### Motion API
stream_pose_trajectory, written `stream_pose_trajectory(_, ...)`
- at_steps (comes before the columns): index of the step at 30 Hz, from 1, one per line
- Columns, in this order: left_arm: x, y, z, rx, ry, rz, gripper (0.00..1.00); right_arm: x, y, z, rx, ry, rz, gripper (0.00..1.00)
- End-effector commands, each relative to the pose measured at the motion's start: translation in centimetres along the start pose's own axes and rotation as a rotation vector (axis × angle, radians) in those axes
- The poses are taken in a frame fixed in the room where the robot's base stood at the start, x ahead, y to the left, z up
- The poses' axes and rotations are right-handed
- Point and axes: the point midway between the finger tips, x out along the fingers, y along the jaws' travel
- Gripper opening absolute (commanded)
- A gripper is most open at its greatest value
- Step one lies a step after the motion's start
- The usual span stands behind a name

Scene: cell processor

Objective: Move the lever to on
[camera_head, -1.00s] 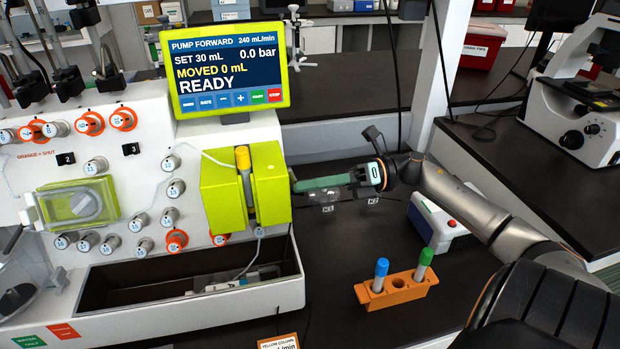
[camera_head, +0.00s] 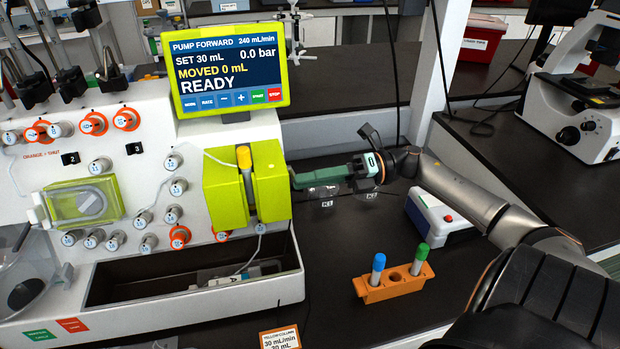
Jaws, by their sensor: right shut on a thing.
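The pump is a lime-green block (camera_head: 270,182) on the front of the white machine (camera_head: 120,280). A dark green bar (camera_head: 318,177), which looks like the lever, sticks out to the right from the block's right side, nearly level. My right gripper (camera_head: 352,175) comes in from the right and is shut on the bar's outer part. The fingertips are small and hard to make out, and part of the bar is hidden by them. No on or off marking can be read. My left gripper is not in view.
A screen (camera_head: 230,65) above the pump reads READY. An orange rack (camera_head: 400,288) with blue- and green-capped tubes stands on the dark bench below my right arm. A white-blue box (camera_head: 440,218) is near my forearm.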

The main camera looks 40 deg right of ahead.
Motion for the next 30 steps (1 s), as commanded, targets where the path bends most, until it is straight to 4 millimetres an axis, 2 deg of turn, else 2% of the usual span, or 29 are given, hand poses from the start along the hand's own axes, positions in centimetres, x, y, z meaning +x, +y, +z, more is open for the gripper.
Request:
stream_pose_trajectory(1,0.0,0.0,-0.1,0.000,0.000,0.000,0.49,-0.1,0.6,1.0,-0.014,-0.022,0.006,0.25)
stream_pose_trajectory(8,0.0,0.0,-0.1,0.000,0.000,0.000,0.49,-0.1,0.6,0.9,-0.013,-0.022,0.006,0.50)
stream_pose_trajectory(17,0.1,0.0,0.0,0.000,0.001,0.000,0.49,-0.4,0.3,0.6,-0.009,-0.017,0.004,0.50)
stream_pose_trajectory(23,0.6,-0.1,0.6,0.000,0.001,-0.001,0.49,-3.1,0.0,0.4,-0.006,-0.016,0.000,0.50)
stream_pose_trajectory(30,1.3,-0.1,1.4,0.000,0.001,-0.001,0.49,-8.4,0.0,0.4,-0.008,-0.017,0.001,0.50)
